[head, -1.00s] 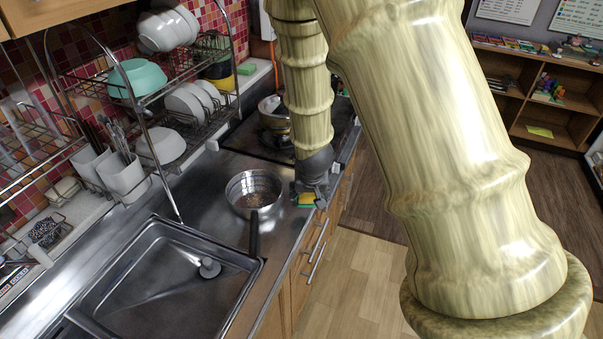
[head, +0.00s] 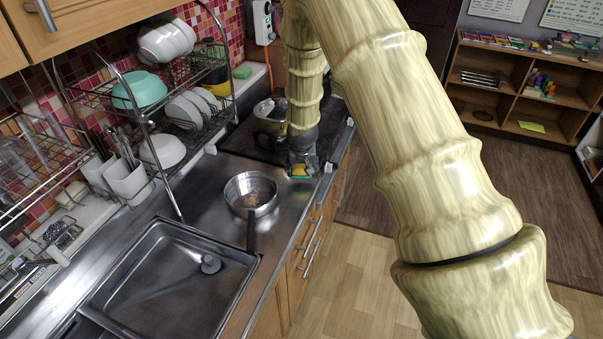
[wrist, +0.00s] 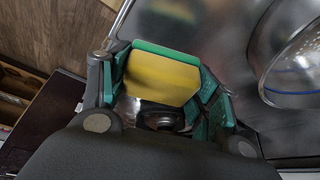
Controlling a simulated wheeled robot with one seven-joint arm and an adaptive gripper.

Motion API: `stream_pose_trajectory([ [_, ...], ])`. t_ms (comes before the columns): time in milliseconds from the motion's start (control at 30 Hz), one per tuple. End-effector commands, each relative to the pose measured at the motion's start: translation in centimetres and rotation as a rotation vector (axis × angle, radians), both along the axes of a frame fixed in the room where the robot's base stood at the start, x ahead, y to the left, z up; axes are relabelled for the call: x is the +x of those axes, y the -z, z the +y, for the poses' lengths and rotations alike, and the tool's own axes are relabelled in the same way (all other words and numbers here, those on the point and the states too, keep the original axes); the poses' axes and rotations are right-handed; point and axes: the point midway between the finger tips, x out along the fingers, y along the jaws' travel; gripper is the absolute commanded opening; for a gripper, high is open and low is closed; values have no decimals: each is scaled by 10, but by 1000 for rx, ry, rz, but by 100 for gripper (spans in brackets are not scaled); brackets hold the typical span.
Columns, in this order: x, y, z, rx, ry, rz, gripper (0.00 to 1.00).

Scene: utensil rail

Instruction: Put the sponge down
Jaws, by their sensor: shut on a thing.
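The sponge is yellow with a green layer; it shows at the fingertips in the head view (head: 299,170) and large in the wrist view (wrist: 160,78). My gripper (head: 302,172) is shut on the sponge, with its fingers on either side of it in the wrist view. The gripper points down over the metal counter (head: 218,170), near its front edge and to the right of the pan. I cannot tell whether the sponge touches the counter.
A metal pan (head: 251,192) with a dark handle stands left of the gripper. A sink (head: 165,285) lies nearer. The stove with a pot (head: 268,116) is behind. A dish rack (head: 190,140) stands along the wall. Bare counter lies between pan and stove.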

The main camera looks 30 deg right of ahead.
Motion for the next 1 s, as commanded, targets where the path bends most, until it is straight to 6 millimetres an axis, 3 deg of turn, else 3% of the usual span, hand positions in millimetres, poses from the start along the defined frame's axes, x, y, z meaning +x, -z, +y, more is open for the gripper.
stream_pose_trajectory([
  [300,-2,27,1,-1,-2,4,32],
  [800,-2,35,1,0,-1,2,32],
  [833,-2,35,1,0,-1,2,63],
  [933,-2,34,1,0,-1,2,82],
  [1000,-2,34,1,0,-1,2,83],
])
